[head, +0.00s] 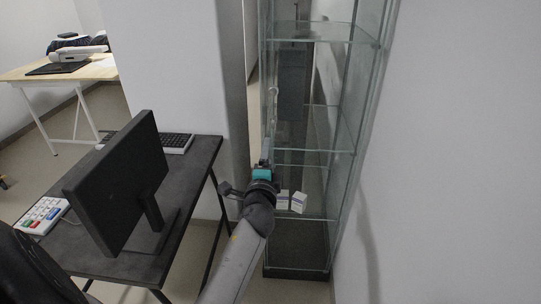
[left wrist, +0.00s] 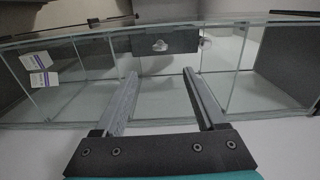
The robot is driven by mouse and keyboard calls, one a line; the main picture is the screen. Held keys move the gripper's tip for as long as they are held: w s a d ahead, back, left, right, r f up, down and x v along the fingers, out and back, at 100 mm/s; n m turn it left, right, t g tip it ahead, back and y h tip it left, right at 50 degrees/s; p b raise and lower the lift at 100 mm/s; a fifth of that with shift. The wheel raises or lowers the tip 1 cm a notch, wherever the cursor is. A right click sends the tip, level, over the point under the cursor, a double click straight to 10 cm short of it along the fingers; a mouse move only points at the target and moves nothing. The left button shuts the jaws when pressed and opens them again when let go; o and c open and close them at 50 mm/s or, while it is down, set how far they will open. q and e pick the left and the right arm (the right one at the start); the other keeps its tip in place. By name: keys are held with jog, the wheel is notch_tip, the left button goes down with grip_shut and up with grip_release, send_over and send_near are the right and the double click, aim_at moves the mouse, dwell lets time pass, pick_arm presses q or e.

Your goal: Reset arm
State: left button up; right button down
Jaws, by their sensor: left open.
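My left arm rises from the bottom of the head view, with its teal-banded wrist and gripper (head: 267,155) in front of a tall glass cabinet (head: 333,178). In the left wrist view, the two grey fingers of the left gripper (left wrist: 160,75) are apart with nothing between them. Glass panels of the cabinet (left wrist: 90,55) lie beyond the fingertips. Whether the fingertips touch the glass cannot be told. My right gripper is in neither view.
Two small white boxes stand low in the cabinet, one (head: 299,202) right of my wrist. A dark desk (head: 205,160) at left holds a black monitor (head: 120,185), a keyboard (head: 177,142) and a white keypad (head: 43,215). A white wall (head: 450,150) closes the right side.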

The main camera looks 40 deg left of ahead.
pick_arm(q)
jog(key=shift+f, duration=0.1)
jog(key=s+d+f+n+g+h, duration=0.15)
jog(key=s+d+f, duration=0.25)
jog(key=f, duration=0.6)
jog(key=s+d+f+n+g+h, duration=0.1)
jog(key=s+d+f+g+h, duration=0.25)
jog(key=f, duration=0.75)
jog(key=s+d+f+n+g+h, duration=0.1)
jog(key=s+d+f, duration=0.25)
jog(key=f, duration=0.65)
jog(key=s+d+f+n+g+h, duration=0.1)
jog(key=s+f, duration=0.5)
jog(key=s, duration=0.6)
jog(key=s+d+f+n+g+h, duration=0.1)
jog(key=s+d+f+n+g, duration=0.2)
jog(key=s, duration=0.9)
jog(key=s+d+f+n+g+h, duration=0.1)
jog(key=s+f+g, duration=0.3)
jog(key=s+f, duration=0.5)
jog(key=s+d+n, duration=0.1)
jog(key=s, duration=0.3)
jog(key=shift+g, duration=0.3)
